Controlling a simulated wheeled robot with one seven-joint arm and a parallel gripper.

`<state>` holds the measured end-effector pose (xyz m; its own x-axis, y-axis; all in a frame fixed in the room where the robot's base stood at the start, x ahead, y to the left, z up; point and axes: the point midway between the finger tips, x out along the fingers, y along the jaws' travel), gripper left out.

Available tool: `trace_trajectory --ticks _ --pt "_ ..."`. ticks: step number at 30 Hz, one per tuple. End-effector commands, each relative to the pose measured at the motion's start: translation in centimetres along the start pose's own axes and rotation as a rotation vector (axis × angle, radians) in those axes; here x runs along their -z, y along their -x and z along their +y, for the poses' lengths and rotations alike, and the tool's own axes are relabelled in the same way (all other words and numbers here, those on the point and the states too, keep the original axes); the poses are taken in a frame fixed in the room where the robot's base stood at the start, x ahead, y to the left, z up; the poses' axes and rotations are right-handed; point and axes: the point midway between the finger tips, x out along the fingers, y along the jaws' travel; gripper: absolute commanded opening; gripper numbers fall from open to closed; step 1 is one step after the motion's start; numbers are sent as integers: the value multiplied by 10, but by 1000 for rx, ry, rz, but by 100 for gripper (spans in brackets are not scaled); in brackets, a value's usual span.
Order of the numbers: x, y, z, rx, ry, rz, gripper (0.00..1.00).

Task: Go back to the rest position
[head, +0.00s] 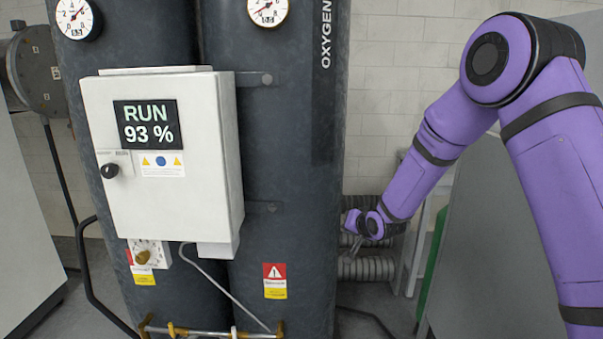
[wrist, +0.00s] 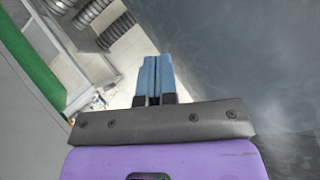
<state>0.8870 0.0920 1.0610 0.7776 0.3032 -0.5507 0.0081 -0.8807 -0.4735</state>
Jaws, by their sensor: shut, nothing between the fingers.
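My gripper (wrist: 153,75) shows in the wrist view with its two blue-grey fingers pressed together and nothing between them. In the head view my purple arm reaches down on the right, and my gripper (head: 353,245) is small and partly hidden at its end, beside the right edge of the dark oxygen tank (head: 295,150). The white control box (head: 165,215) on the tanks reads "RUN 93 %" and has a black knob (head: 110,171).
Ribbed hoses (head: 368,268) lie behind my gripper by the tiled wall. A grey panel (head: 500,250) stands at the right, with a green post (head: 432,262) beside it. Pipes and brass fittings (head: 205,333) run low before the tanks. Two gauges sit at the top.

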Motion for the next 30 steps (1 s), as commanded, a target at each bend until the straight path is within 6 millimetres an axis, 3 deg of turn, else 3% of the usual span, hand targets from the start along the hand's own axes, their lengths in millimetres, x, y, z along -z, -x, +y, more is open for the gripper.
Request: trace_trajectory --ticks 1,6,15,22,30 --pt "14 19 -3 -20 18 1 0" --pt "43 76 -7 -94 78 -23 0" --pt "71 185 -8 -213 159 -79 0" --pt "73 271 -6 -289 205 -134 0" --pt "54 369 0 -355 243 -211 0"
